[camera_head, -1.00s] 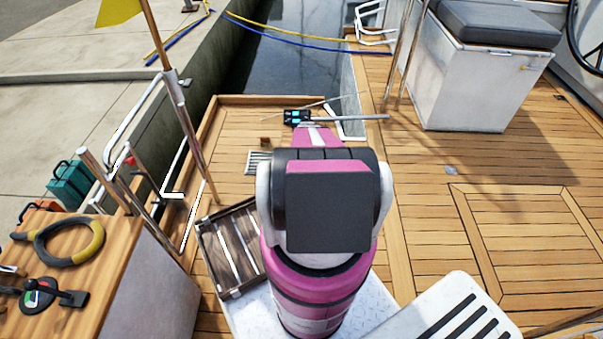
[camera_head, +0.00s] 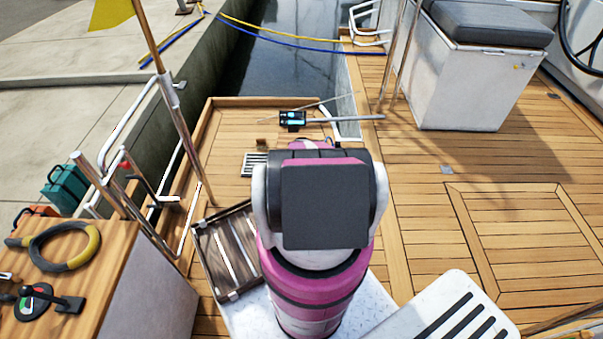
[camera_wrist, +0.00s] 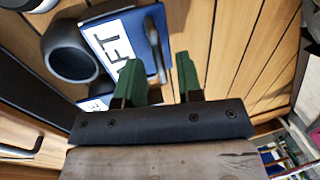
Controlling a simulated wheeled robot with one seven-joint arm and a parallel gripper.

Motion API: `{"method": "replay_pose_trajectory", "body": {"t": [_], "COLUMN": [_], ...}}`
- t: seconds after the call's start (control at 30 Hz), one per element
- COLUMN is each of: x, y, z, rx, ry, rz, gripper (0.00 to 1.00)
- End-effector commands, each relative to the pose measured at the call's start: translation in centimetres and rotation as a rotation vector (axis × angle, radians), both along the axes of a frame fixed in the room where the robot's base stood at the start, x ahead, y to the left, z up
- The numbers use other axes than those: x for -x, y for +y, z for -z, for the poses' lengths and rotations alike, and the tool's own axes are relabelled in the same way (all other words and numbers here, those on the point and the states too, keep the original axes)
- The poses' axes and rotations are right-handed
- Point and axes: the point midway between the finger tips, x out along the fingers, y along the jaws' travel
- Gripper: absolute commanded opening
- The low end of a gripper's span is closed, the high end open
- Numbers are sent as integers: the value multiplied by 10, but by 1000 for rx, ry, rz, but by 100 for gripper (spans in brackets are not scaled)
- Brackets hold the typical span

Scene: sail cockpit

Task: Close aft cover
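In the wrist view a blue-edged white plate (camera_wrist: 122,42) with large dark letters, of which "FT" shows, lies against wood planking. A dark grey round cup or ring (camera_wrist: 70,52) is beside it on the left. I cannot tell for sure which part is the aft cover, or whether it is open. My gripper (camera_wrist: 158,72) has two green fingers standing apart with nothing between them. Its fingertips overlap the plate's lower right edge in the picture; contact cannot be told. In the head view my arm hides the gripper.
In the head view a dark device with cyan marks (camera_head: 292,118) is near a metal pole beyond my arm. A white box seat (camera_head: 473,88) is at the upper right. The deck (camera_head: 425,215) to the right is largely clear.

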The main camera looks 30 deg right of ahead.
Motion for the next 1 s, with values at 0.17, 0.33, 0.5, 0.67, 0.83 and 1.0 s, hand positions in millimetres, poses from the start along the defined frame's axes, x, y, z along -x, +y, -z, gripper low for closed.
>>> {"method": "replay_pose_trajectory", "body": {"t": [0.17, 0.33, 0.5, 0.67, 0.83, 1.0], "x": [0, -4, -28, -60, -72, -72], "y": [0, -2, -17, -37, -44, -44], "z": [0, 0, 2, 2, 1, 0], "rx": [0, 0, 1, 1, 1, 3], "ry": [0, 0, -2, -2, -1, -4], "rz": [0, 0, 0, 0, 0, 0], "gripper": [0, 0, 0, 0, 0, 0]}}
